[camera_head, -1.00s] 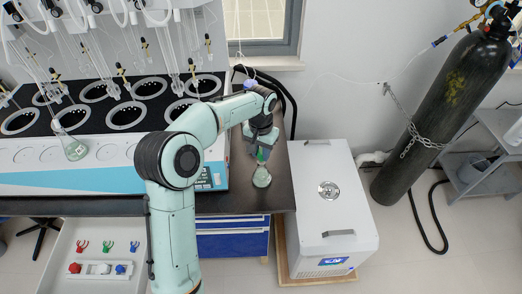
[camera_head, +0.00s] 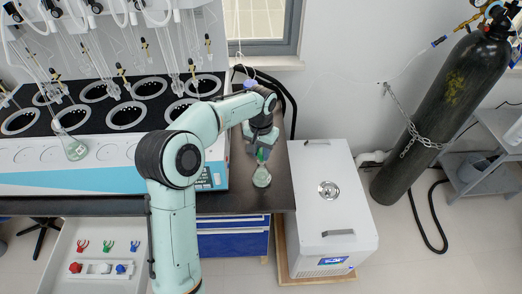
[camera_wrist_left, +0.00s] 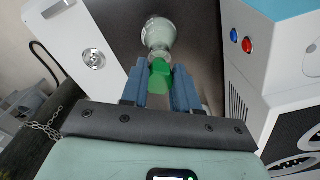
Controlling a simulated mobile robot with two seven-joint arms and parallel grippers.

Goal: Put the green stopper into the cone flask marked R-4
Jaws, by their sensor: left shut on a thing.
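My left gripper (camera_head: 261,149) is shut on the green stopper (camera_head: 261,156), directly above the mouth of a cone flask (camera_head: 261,177) with pale green liquid. The flask stands upright on the dark bench top, near its right end. In the left wrist view the green stopper (camera_wrist_left: 160,77) sits between the blue fingers of the gripper (camera_wrist_left: 160,85), and the flask (camera_wrist_left: 159,36) is just beyond it. I cannot tell whether the stopper touches the flask's neck. No R-4 marking is readable. My right gripper is not in view.
A white box unit (camera_head: 335,205) stands right of the bench. A tray (camera_head: 66,248) with coloured clamps and stoppers is at the lower left.

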